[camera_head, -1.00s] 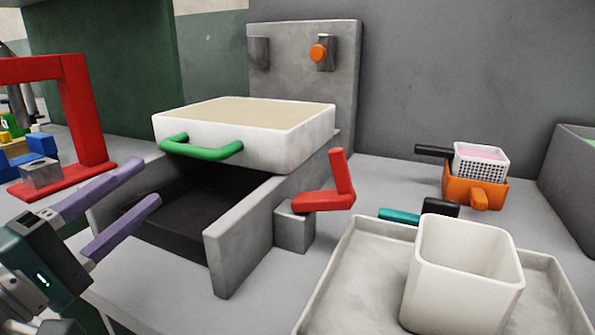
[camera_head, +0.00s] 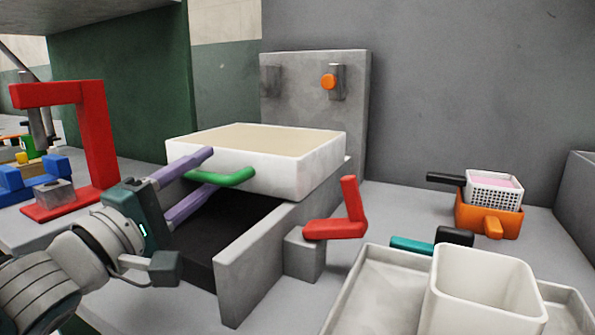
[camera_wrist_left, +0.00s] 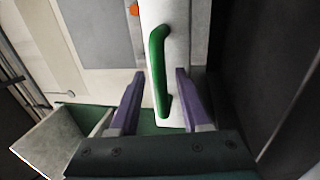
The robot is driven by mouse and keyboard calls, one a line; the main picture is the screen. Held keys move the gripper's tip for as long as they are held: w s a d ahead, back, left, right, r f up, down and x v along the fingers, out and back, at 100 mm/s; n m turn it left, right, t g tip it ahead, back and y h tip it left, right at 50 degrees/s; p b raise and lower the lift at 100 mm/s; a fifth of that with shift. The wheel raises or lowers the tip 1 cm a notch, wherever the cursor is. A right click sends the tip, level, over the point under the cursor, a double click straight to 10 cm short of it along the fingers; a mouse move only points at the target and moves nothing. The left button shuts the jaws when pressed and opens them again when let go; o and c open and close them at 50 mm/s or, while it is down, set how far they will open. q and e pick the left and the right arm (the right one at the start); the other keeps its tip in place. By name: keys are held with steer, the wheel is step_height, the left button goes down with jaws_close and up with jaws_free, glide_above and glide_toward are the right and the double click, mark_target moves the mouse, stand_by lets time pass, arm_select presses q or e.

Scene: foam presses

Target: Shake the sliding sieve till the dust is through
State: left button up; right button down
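The sliding sieve is a white box-like tray (camera_head: 255,170) with a beige top, resting on a grey stand (camera_head: 250,262) above a dark hollow. Its green handle (camera_head: 226,178) is on the front and also shows in the left wrist view (camera_wrist_left: 157,62). My left gripper (camera_head: 211,171) is open, its two purple fingers pointing at the handle. In the left wrist view the fingers (camera_wrist_left: 160,75) lie on either side of the handle with gaps, and I see no grip on it. Contents under the beige top are hidden. My right gripper is not in view.
A red lever (camera_head: 340,218) sticks out at the stand's right side. An orange knob (camera_head: 328,81) is on the back panel. A grey tray with a white bin (camera_head: 480,295) stands at front right, an orange container (camera_head: 490,215) behind. A red frame (camera_head: 98,140) stands at left.

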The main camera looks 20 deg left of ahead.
arm_select(q)
jaws_close()
stand_by(1.2)
